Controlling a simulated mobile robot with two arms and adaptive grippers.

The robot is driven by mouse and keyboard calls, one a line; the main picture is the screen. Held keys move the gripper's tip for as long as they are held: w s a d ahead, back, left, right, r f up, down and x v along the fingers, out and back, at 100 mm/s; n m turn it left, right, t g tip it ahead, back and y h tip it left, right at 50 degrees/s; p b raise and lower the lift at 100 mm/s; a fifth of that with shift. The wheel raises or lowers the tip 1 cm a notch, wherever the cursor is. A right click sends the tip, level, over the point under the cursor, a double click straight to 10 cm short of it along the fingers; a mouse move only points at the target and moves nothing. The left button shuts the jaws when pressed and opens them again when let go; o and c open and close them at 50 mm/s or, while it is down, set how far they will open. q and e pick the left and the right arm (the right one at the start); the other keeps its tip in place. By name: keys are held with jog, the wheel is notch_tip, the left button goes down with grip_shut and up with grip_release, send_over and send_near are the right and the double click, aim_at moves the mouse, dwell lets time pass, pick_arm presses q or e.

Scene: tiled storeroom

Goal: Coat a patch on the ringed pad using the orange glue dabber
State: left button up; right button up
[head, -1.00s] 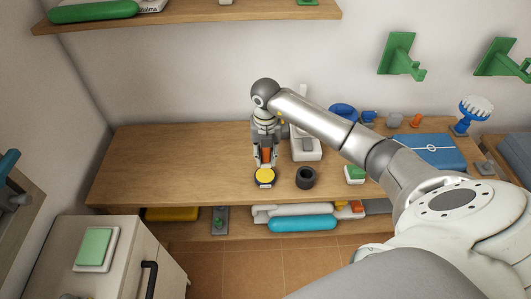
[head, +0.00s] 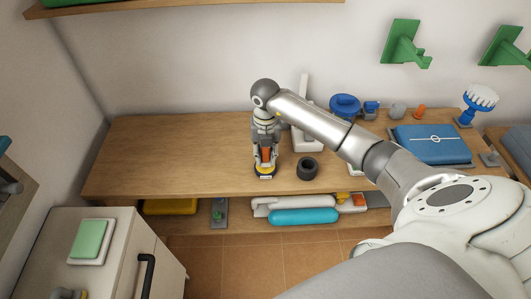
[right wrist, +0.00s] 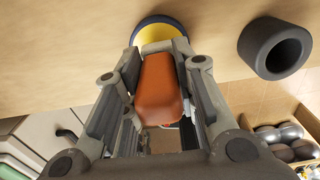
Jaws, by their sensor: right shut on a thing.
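The ringed pad is a yellow disc with a dark rim (head: 265,176) near the front edge of the wooden bench. It also shows at the top of the right wrist view (right wrist: 158,31). My right gripper (head: 265,165) points down over the pad and is shut on the orange glue dabber (head: 266,154). In the right wrist view the dabber (right wrist: 160,92) sits between the fingers, its far end against the yellow in the picture. I cannot tell whether it touches the pad. The gripper and dabber hide much of the yellow. My left gripper is not in view.
A dark hollow cylinder (head: 307,168) stands just right of the pad. A white stand (head: 303,138) is behind it. The bench's left part is clear.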

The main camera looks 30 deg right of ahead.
jog(key=shift+f+b, duration=0.35)
jog(key=shift+f, duration=0.2)
dwell(1.4)
jog(key=shift+r+p, duration=2.6)
jog(key=shift+r, duration=0.95)
